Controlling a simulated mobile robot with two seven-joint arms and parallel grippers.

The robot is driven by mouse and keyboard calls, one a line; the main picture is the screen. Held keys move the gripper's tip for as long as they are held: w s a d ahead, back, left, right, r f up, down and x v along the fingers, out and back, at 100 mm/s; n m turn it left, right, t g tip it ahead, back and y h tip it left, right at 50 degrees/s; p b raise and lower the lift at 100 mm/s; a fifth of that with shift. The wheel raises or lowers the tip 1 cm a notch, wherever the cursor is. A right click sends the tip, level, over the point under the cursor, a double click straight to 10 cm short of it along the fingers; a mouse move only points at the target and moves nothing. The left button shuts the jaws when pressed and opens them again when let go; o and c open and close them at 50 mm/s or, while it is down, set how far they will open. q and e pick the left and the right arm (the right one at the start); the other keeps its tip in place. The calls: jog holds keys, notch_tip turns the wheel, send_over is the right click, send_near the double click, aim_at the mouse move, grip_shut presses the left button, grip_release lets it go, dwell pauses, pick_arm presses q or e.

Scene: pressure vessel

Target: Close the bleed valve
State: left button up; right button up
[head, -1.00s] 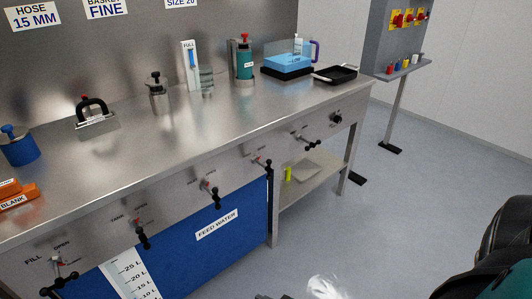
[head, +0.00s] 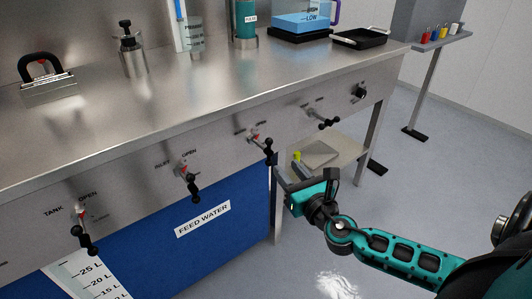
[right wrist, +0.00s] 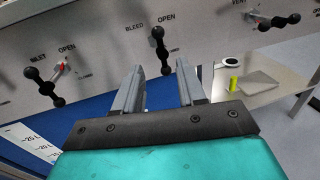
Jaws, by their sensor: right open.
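The bleed valve (head: 262,146) is on the front panel of the steel bench, with a black ball-ended handle and a red mark. In the right wrist view its handle (right wrist: 160,48) hangs nearly upright, under the words BLEED and OPEN. My right gripper (head: 281,172) is just below and in front of this handle. In the right wrist view its two fingers (right wrist: 159,67) are apart, with nothing between them, and the handle's lower ball shows between and beyond the tips. Whether they touch is unclear, but they look apart. My left gripper is not in view.
The inlet valve (head: 185,178) and tank valve (head: 84,230) are to the left, the vent valve (head: 320,117) to the right. A blue FEED WATER tank (head: 225,205) is below. A low shelf (head: 345,152) holds a yellow-green object (head: 297,157). Floor in front is open.

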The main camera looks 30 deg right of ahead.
aim_at(270, 147)
jog(key=w, duration=0.4)
jog(key=w+d, duration=0.1)
jog(key=w, duration=0.2)
jog(key=w+b, duration=0.1)
jog(key=w, duration=0.3)
jog(key=shift+w+d+r, duration=0.1)
jog(key=shift+w+d, duration=0.1)
jog(key=shift+w, duration=0.75)
jog(key=shift+c, duration=0.2)
grip_shut()
